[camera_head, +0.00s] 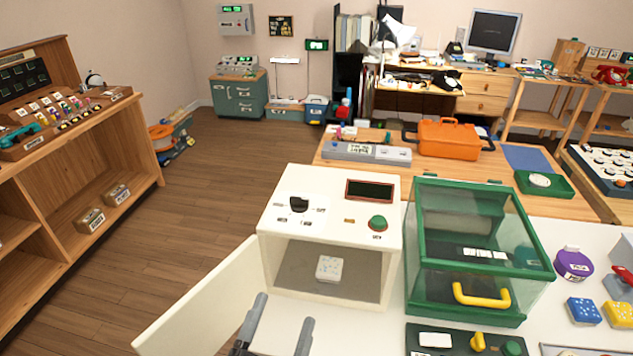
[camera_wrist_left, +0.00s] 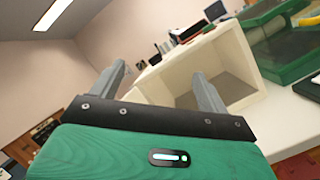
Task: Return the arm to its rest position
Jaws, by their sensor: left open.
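My left gripper (camera_head: 278,325) is at the bottom of the head view, in front of the white box. It is open, with its two grey fingers apart and nothing between them. In the left wrist view the gripper (camera_wrist_left: 162,88) also shows open and empty, with the white box (camera_wrist_left: 240,62) beyond its fingers. My right gripper is in neither view.
The white box (camera_head: 275,225) has its door (camera_head: 205,312) swung open to the left, near my gripper. A pale block (camera_head: 329,268) sits inside. A green glass case (camera_head: 412,285) with a yellow handle stands at its right. Floor (camera_head: 200,215) at left is clear.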

